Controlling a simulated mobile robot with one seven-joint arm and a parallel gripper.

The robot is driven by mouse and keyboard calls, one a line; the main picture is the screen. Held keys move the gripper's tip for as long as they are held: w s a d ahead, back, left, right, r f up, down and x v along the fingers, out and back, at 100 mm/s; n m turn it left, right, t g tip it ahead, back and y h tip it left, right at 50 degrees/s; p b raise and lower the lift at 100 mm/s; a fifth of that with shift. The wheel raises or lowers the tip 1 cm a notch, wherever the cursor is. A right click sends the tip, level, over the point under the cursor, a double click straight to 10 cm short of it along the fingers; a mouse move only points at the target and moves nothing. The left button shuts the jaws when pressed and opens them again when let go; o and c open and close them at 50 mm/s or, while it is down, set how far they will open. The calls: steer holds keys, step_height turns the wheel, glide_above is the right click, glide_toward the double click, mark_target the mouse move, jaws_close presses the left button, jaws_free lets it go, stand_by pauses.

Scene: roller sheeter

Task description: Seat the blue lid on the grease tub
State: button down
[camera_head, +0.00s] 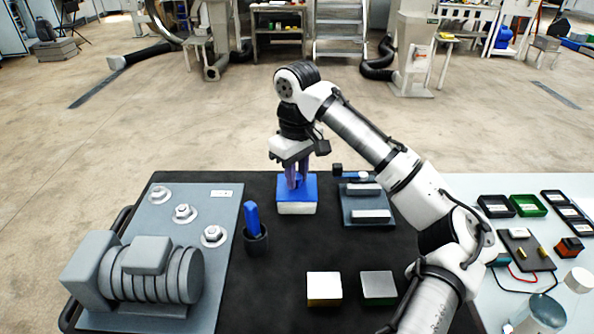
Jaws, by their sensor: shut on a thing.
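The blue lid (310,190) is a flat square piece directly over the pale, box-shaped grease tub (297,209), towards the far side of the black mat. The lid lines up closely with the tub, and no gap shows between them. I cannot tell from this view whether it sits fully down. My gripper (295,183) points straight down over the middle of the lid. Its fingers are shut on the lid's raised middle part, which they partly hide.
A grey roller unit (150,270) stands left. A dark cup (256,242) with a blue-handled tool is left of the tub. A grey tray (370,203) with white bars is right. Two blocks, gold-sided (324,286) and grey-topped (378,285), lie in front. Mat between is clear.

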stand_by(0.4)
steer(key=c, duration=1.2)
jaws_free()
steer(key=shift+o, duration=0.6)
steer(key=o, duration=0.3)
steer(key=shift+o, duration=0.2)
step_height(320, 180, up, 7)
steer(key=p, duration=0.8)
steer(key=shift+f, duration=0.1)
